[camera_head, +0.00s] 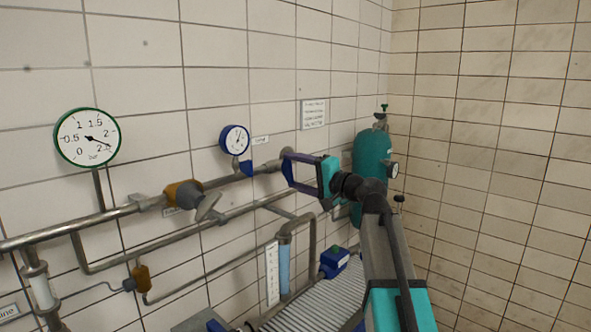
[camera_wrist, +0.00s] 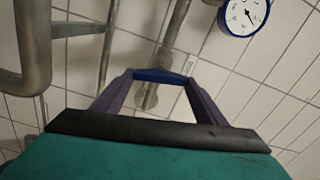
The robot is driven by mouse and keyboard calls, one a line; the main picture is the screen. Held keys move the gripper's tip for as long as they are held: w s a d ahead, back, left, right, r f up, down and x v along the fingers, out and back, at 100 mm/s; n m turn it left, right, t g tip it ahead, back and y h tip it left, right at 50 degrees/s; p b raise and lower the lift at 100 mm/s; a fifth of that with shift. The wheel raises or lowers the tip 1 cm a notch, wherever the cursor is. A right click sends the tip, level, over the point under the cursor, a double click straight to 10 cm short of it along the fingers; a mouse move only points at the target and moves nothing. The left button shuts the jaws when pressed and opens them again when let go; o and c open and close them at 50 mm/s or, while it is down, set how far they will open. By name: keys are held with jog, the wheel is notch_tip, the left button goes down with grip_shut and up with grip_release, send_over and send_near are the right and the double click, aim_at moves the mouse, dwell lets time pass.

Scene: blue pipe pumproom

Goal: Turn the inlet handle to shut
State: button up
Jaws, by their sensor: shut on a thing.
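My gripper (camera_head: 290,169) reaches left from the teal wrist toward the pipe on the tiled wall. In the wrist view its two dark purple fingers (camera_wrist: 160,78) are shut on a blue handle (camera_wrist: 160,75), which spans between the fingertips. The handle lies across the grey pipe fitting behind it. In the head view the handle is mostly hidden by the fingers. A small label (camera_head: 260,140) is on the wall above the pipe; its text is too small to read.
A blue-rimmed gauge (camera_head: 235,139) sits just left of my gripper. A green-rimmed gauge (camera_head: 87,137) and an orange valve body with a grey handle (camera_head: 207,207) are further left. A teal cylinder (camera_head: 371,158) stands behind my arm. Pipes run below.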

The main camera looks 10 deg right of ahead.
jog(key=shift+m+p, duration=0.45)
jog(key=shift+m, duration=0.75)
jog(key=o, duration=1.1)
jog(key=shift+c, duration=0.2)
jog(key=shift+s+f, duration=0.1)
jog(key=b+v, duration=0.3)
jog(key=v, duration=1)
jog(key=shift+s+d, duration=0.2)
jog(key=shift+d, duration=0.05)
